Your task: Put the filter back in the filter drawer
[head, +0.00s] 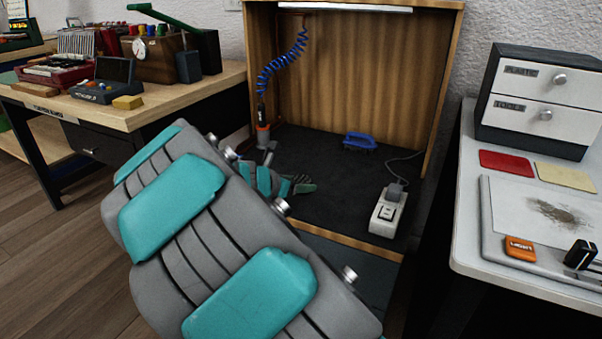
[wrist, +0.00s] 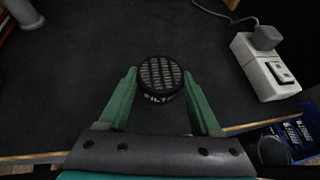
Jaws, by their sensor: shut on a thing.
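The filter (wrist: 161,76) is a round black disc with a pale slotted face and white lettering on its side. My gripper (wrist: 160,80) has its two green fingers closed on the filter's sides and holds it over the dark floor of the wooden booth. In the head view my gripper (head: 303,184) shows inside the booth, beyond my large grey and teal arm; the filter is hard to make out there. An open compartment with blue printed items (wrist: 296,135) lies below the booth's front edge in the wrist view; I cannot tell whether it is the filter drawer.
A white switch box (head: 387,212) with a plugged cord stands at the booth's right front. A coiled blue hose (head: 280,65) hangs at the left. The booth's wooden front lip (head: 345,246) is a low edge.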

